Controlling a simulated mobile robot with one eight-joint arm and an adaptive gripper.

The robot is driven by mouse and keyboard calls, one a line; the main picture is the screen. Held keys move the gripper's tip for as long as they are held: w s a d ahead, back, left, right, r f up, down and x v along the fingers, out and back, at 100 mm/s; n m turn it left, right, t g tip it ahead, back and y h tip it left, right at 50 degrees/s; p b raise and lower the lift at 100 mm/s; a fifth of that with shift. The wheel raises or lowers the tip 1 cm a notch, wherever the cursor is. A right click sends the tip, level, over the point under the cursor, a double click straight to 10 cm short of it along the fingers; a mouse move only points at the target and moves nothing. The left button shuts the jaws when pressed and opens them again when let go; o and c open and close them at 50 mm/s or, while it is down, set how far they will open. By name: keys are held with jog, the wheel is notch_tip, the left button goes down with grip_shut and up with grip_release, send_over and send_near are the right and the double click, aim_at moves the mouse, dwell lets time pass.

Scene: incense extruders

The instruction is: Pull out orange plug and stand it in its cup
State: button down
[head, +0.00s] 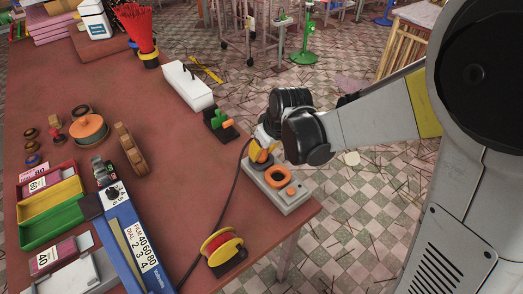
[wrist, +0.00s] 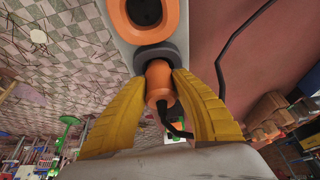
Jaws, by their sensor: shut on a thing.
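The orange plug (head: 263,157) is between the yellow fingers of my gripper (head: 259,152), at the far end of a grey box (head: 294,202). In the wrist view, my gripper (wrist: 170,92) is shut on the plug (wrist: 158,82), with a finger on each side. The plug's far end meets a dark grey round socket (wrist: 155,52); how deep it sits is hidden. A black cord (wrist: 170,124) leaves its near end. An orange ring-shaped cup (head: 279,176) with a dark hollow sits beside the socket on the box; it also shows in the wrist view (wrist: 165,32).
A dark cord (head: 228,190) runs over the brown table (head: 170,150) left of the box. A yellow-red spool (head: 223,248) stands in front. A green item on a black base (head: 220,121) and a white box (head: 188,87) stand behind. The table's right edge is close.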

jog(key=shift+f, duration=0.4)
jog(key=c, duration=1)
grip_release()
jog(key=shift+c, duration=0.2)
jog(key=v, duration=1.2)
jog(key=s+d+r+m+t+h, duration=0.2)
jog(key=s+d+m, duration=0.4)
jog(key=s+d, duration=0.6)
jog(key=shift+s+d+m+t+h, duration=0.35)
jog(key=shift+s+t, duration=0.25)
jog(key=shift+s, duration=0.35)
